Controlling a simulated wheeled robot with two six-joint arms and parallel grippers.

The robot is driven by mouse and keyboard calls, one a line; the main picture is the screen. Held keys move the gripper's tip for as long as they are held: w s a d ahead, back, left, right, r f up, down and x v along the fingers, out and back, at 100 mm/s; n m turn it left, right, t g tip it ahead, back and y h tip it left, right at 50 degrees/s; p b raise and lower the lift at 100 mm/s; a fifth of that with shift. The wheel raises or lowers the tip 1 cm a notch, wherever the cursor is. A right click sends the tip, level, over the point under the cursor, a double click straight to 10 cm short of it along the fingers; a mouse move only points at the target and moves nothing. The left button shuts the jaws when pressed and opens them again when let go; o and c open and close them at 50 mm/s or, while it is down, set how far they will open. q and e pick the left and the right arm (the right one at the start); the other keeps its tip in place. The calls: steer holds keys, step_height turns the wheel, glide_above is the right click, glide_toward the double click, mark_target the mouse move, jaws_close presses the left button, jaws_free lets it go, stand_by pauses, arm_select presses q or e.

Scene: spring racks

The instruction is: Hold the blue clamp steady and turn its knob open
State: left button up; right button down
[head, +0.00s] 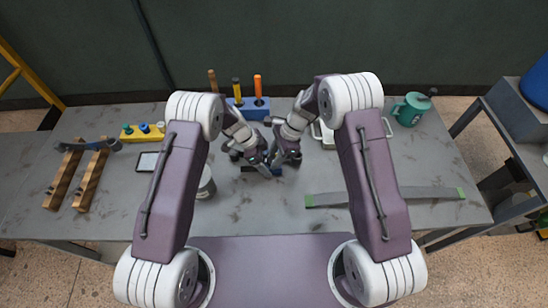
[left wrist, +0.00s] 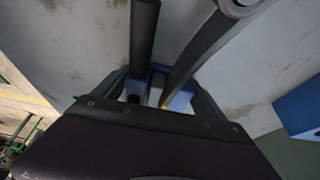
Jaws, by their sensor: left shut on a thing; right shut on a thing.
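The blue clamp (left wrist: 182,98) shows in the left wrist view between my left gripper's fingers (left wrist: 158,92), with dark bars running up from it. In the head view only small dark blue parts of the clamp (head: 277,172) show at the middle of the table, beneath the grippers. My left gripper (head: 259,165) is shut on the clamp's body. My right gripper (head: 285,160) is close beside it on the right, shut on what seems to be the clamp's knob. The knob itself is hidden by the jaws, so its turn cannot be seen.
A blue block (head: 245,113) with upright tools stands behind the grippers. A yellow strip (head: 131,136) with knobs, wooden rails (head: 92,180) and a dark-framed tray (head: 147,161) are left. A green mug (head: 411,110) is back right. A grey strip (head: 410,193) lies front right.

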steer(key=shift+w+n+g, duration=0.1)
steer(key=shift+n+g, duration=0.2)
steer(key=shift+n, duration=0.5)
steer(key=c, duration=1)
jaws_free()
